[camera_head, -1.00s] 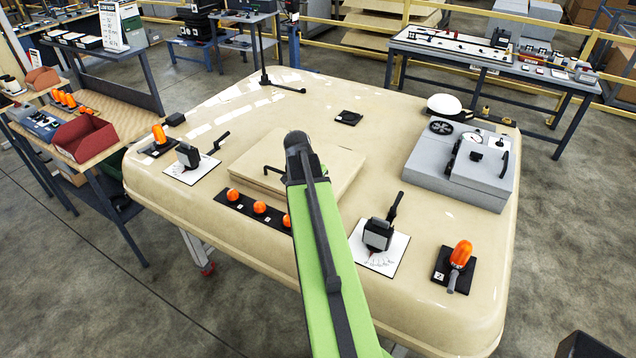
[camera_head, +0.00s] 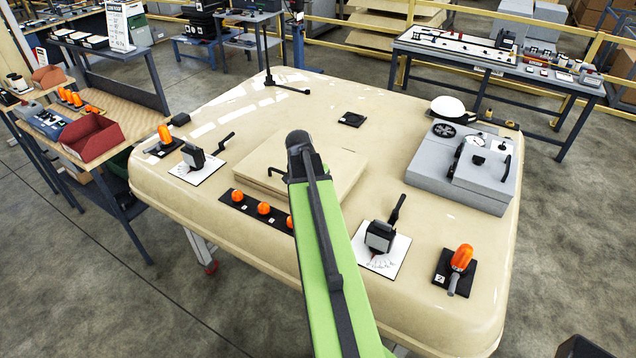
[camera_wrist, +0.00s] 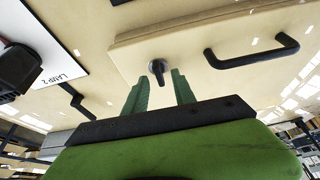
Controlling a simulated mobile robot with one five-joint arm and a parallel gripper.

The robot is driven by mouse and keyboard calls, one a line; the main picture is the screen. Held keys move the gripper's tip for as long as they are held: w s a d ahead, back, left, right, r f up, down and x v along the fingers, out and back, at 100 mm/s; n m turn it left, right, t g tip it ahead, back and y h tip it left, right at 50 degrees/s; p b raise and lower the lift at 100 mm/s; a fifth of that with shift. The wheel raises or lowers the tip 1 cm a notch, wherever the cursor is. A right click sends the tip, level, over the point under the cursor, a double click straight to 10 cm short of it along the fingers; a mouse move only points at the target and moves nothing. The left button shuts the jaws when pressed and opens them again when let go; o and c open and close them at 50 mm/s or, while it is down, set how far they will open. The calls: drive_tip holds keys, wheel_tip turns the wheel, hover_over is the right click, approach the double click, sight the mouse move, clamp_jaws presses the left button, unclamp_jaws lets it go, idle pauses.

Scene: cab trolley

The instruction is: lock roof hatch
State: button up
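The roof hatch (camera_head: 335,165) is a raised, flat beige panel on the cream cab roof. It lies down flat, and my arm covers part of it in the head view. In the wrist view the hatch panel (camera_wrist: 190,50) carries a black bar handle (camera_wrist: 252,52) and a small dark turn latch (camera_wrist: 157,68) near its edge.
Orange lamps (camera_head: 263,208) sit on a black strip before the hatch. A grey box unit (camera_head: 462,165) occupies the roof's right side. The roof behind the hatch is mostly clear.

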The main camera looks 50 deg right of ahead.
drive_tip(key=p+v, duration=1.2)
drive_tip(key=v, duration=0.3)
drive_tip(key=shift+a+p, duration=0.15)
drive_tip(key=shift+p, duration=0.25)
drive_tip(key=shift+r, duration=0.1)
